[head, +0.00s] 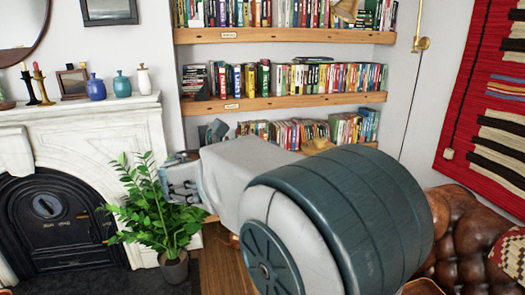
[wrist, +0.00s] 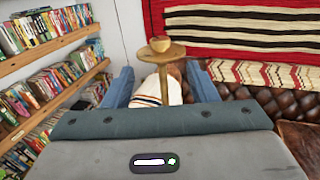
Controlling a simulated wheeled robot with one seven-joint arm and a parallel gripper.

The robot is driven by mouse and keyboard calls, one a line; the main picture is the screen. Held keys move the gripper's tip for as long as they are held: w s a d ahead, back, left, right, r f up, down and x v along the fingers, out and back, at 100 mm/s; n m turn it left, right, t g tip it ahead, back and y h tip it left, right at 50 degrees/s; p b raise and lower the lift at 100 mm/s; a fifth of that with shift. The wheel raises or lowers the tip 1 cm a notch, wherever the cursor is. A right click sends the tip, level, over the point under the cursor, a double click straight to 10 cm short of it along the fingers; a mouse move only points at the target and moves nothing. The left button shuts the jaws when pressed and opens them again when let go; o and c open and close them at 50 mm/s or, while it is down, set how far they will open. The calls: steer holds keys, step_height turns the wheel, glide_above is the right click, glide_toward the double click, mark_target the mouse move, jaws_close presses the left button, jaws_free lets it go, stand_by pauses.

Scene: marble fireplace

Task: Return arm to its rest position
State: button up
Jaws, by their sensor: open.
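My arm reaches across the head view from the lower right toward the fireplace. In the wrist view, the two blue fingers of my gripper (wrist: 160,86) stand wide apart. Nothing is held between them. A small round wooden table (wrist: 174,53) with a wooden bowl (wrist: 160,44) on it shows beyond the fingers, well apart from them.
The marble fireplace (head: 95,130) and a leafy potted plant (head: 155,215) stand at left, close to my gripper. Vases (head: 122,84) and candlesticks stand on the mantel. Full bookshelves (head: 280,102) line the back wall. A brown leather sofa (head: 470,235) is at right, below a red wall rug (head: 490,110).

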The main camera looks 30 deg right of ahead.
steer(key=s+a+f+m+y, duration=0.2)
steer(key=s+f+m+y, duration=0.4)
steer(key=f, duration=0.3)
steer(key=s+a+f+m+t+y, duration=0.1)
steer(key=s+a+f+m+y, duration=0.3)
steer(key=a+f+m+y, duration=0.2)
steer(key=s+a+f+m+t+y, duration=0.1)
steer(key=s+a+f+m+y, duration=0.3)
steer(key=a, duration=0.5)
steer(key=f+m+y, duration=0.2)
steer(key=shift+m, duration=0.3)
steer(key=c, duration=0.4)
steer(key=shift+o, duration=0.2)
steer(key=shift+d, duration=0.1)
